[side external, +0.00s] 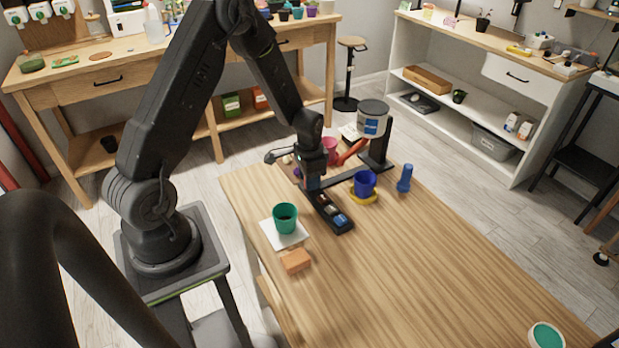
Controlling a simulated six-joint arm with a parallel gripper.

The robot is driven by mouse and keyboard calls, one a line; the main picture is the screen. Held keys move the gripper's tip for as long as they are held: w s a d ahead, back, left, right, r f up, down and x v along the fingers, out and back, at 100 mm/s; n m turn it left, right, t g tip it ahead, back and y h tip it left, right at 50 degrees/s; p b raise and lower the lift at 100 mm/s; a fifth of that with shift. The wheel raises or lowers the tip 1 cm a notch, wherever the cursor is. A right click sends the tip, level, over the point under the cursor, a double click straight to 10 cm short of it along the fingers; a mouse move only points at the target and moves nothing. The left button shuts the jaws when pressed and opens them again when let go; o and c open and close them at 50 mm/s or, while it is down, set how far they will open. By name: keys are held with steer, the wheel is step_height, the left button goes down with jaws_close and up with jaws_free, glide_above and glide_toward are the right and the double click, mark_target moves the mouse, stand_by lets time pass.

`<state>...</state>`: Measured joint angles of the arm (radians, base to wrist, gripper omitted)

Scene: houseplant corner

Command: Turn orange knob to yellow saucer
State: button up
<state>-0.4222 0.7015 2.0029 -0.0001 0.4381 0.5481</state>
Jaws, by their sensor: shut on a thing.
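The yellow saucer (371,199) lies on the wooden table under a blue pot (365,182). My gripper (313,186) points down at the left end of a dark bar, left of the saucer and behind a black tray. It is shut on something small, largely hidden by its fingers. I cannot clearly make out the orange knob, which seems to be covered by my gripper. An orange-red elongated piece (352,151) shows behind, by the black stand.
A black stand (380,153) carries a white and blue canister (373,121). A black tray (341,226), green pot (286,217) on a white square, orange block (296,260), blue bottle-shaped object (404,178) and pink pot (330,145) stand around. The table's front right is mostly clear.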

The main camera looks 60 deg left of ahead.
steer(key=n, duration=0.6)
steer(key=shift+n, duration=0.3)
stand_by(0.5)
steer(key=o, duration=0.9)
step_height(320, 180, up, 14)
steer(key=shift+f, duration=0.1)
